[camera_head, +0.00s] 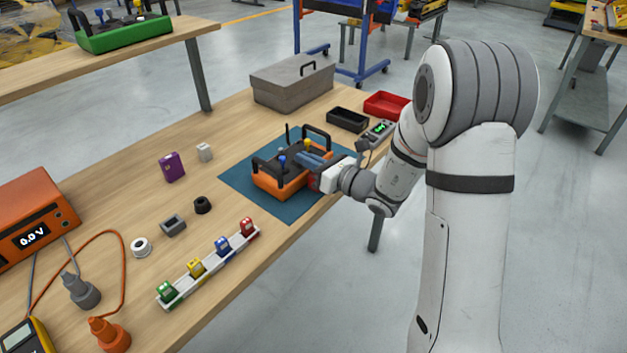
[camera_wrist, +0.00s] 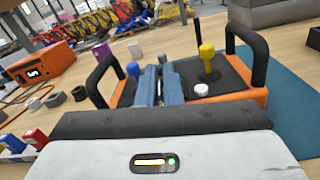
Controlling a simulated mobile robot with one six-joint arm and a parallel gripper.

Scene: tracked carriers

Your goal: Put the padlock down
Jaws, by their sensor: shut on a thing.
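My gripper (camera_head: 312,158) is low over the orange control box (camera_head: 277,183), with its blue-grey fingers between the box's two black handles. In the wrist view the fingers (camera_wrist: 160,72) are close together over the box's dark top, beside a blue knob (camera_wrist: 133,69) and a yellow knob (camera_wrist: 207,58). The jaws are shut on the padlock, but the fingers hide most or all of it. I cannot tell whether it touches the box. The box stands on a teal mat (camera_head: 235,180).
A white rack (camera_head: 210,264) with green, yellow, blue and red pieces lies near the table's front edge. A purple block (camera_head: 172,167), dark ring (camera_head: 202,205) and grey block (camera_head: 173,225) stand to the left. A grey toolbox (camera_head: 290,85) and black (camera_head: 347,119) and red trays (camera_head: 386,104) are behind.

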